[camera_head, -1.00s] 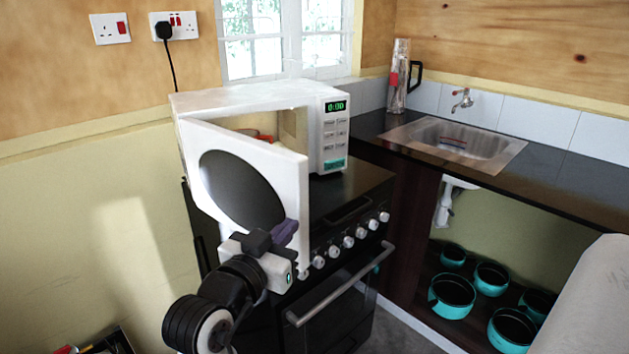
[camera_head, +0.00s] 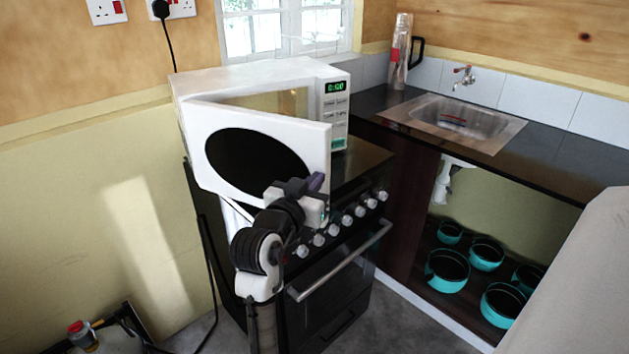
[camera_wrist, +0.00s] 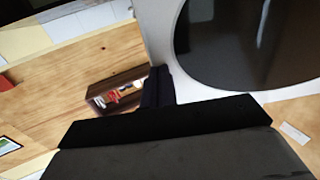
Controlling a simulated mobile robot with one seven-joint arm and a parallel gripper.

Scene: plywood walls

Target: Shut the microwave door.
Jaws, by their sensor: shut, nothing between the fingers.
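The white microwave (camera_head: 245,78) stands on the black cooker, its green display lit. Its door (camera_head: 320,150), white with a dark oval window (camera_head: 255,155), is hinged at the left and partly open; a gap into the cavity shows above it. My gripper (camera_head: 316,184) is shut and empty, at the lower right part of the door's outer face, near its free edge. It looks close to or touching the door; I cannot tell which. In the wrist view the dark oval window (camera_wrist: 245,40) and white door frame fill the upper right, beside my dark fingers (camera_wrist: 158,86).
The cooker (camera_head: 350,250) has a row of knobs and a bar handle (camera_head: 345,262) below the door. A counter with a sink (camera_head: 455,118) is at right, with several teal pots (camera_head: 447,268) on the shelf beneath. Sockets (camera_head: 106,10) are on the left wall.

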